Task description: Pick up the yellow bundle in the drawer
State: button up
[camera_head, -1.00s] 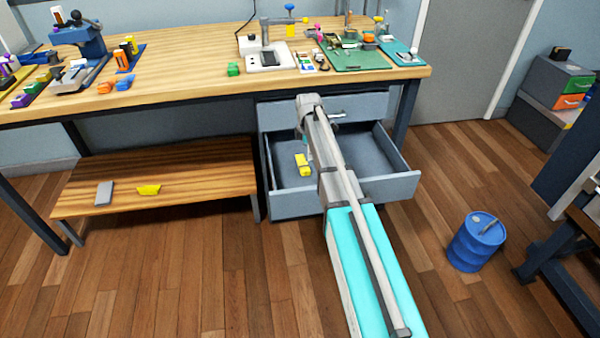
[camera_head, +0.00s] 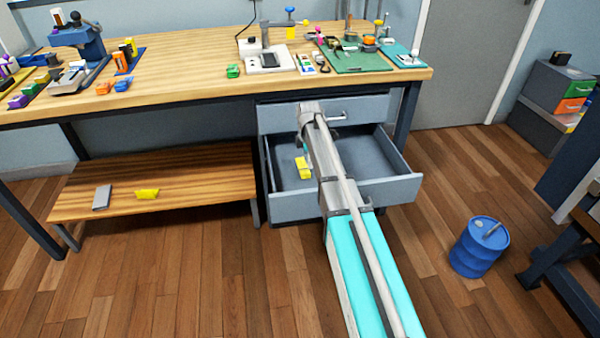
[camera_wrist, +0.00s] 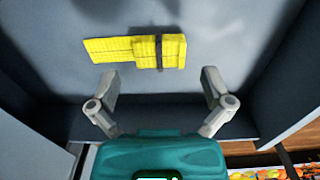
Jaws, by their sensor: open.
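The yellow bundle (camera_head: 303,168) lies in the open lower drawer (camera_head: 345,197) under the workbench, toward the left part of the drawer floor. In the wrist view the yellow bundle (camera_wrist: 159,52) has a dark band around it and a flat yellow part reaching to the left. My gripper (camera_wrist: 162,85) is open and empty, its two fingers spread, just short of the bundle in that picture. The gap in height between the fingers and the bundle cannot be told. In the head view my arm hides most of the gripper and part of the drawer.
The drawer walls stand close around my gripper; the wrist view shows a drawer wall (camera_wrist: 255,108). A shut drawer (camera_head: 365,108) and the bench top (camera_head: 190,75) are above. A low wooden shelf (camera_head: 200,190) is at left, with another yellow piece (camera_head: 147,193). A blue barrel (camera_head: 478,246) stands at right.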

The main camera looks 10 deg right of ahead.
jog(key=shift+d+f+b, duration=0.15)
jog(key=shift+f+b, duration=1.95)
jog(key=shift+f, duration=0.25)
jog(key=shift+c, duration=0.3)
jog(key=c, duration=0.9)
jog(key=shift+r, duration=0.15)
jog(key=shift+r+p, duration=0.9)
jog(key=shift+p, duration=0.15)
jog(key=s+d+r+p, duration=0.1)
jog(key=s+r+p, duration=1)
jog(key=s, duration=0.3)
jog(key=shift+d, duration=0.1)
